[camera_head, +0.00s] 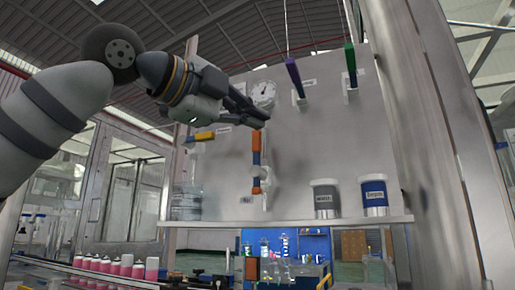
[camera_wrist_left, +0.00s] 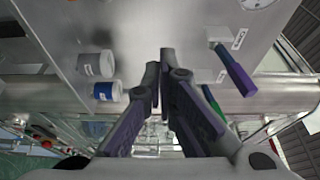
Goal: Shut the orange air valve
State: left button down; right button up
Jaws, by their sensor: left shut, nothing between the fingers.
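On the upright grey panel (camera_head: 315,130), a handle with orange ends and a blue middle (camera_head: 256,142) hangs vertically below the pressure gauge. A yellow-orange handle (camera_head: 205,136) lies roughly horizontal to its left. I cannot tell for certain which is the orange air valve. My left gripper (camera_head: 263,119) is shut and empty, in front of the panel, with its tips just above the vertical handle in the picture. I cannot tell its distance from the handle. In the left wrist view, the shut fingers (camera_wrist_left: 163,62) hold nothing, and neither orange handle is visible. My right gripper is not in view.
The gauge (camera_head: 263,92), a purple handle (camera_head: 294,74) and a green handle (camera_head: 351,66) are on the panel. A grey-label jar (camera_head: 326,200) and a blue-label jar (camera_head: 374,195) stand on the shelf (camera_head: 300,221). Pink bottles (camera_head: 115,267) line the lower left.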

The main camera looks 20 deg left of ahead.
aim_at(259, 155)
pick_arm(q)
jog(key=w+p, duration=0.2)
jog(key=w, duration=0.6)
jog(key=shift+a+p, duration=0.3)
jog(key=shift+p, duration=0.1)
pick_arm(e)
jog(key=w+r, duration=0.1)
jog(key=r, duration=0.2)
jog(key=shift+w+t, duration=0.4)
